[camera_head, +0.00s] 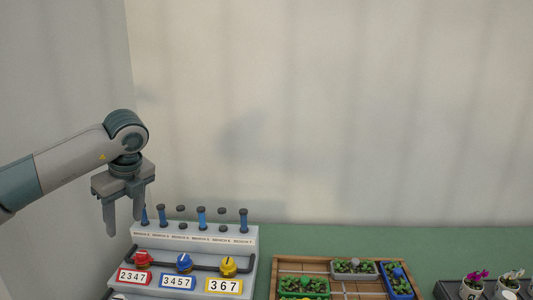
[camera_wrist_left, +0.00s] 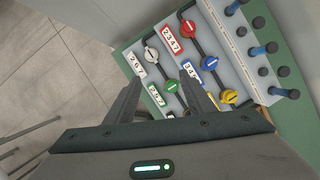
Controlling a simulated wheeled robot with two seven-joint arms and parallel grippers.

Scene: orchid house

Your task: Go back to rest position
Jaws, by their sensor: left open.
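My left gripper (camera_head: 124,215) is raised at the left of the head view, its fingers pointing down and apart with nothing between them. It hangs beside and above the left end of a grey valve panel (camera_head: 200,262). In the left wrist view my left gripper (camera_wrist_left: 165,95) shows its two spread fingers in front of the panel (camera_wrist_left: 225,62). The right gripper is in neither view.
The panel bears red (camera_head: 143,257), blue (camera_head: 184,261) and yellow (camera_head: 228,266) knobs, number cards and upright blue-handled levers (camera_head: 201,217). A wooden tray (camera_head: 345,292) of planters and potted flowers (camera_head: 473,286) stand to the right on the green bench (camera_head: 330,238).

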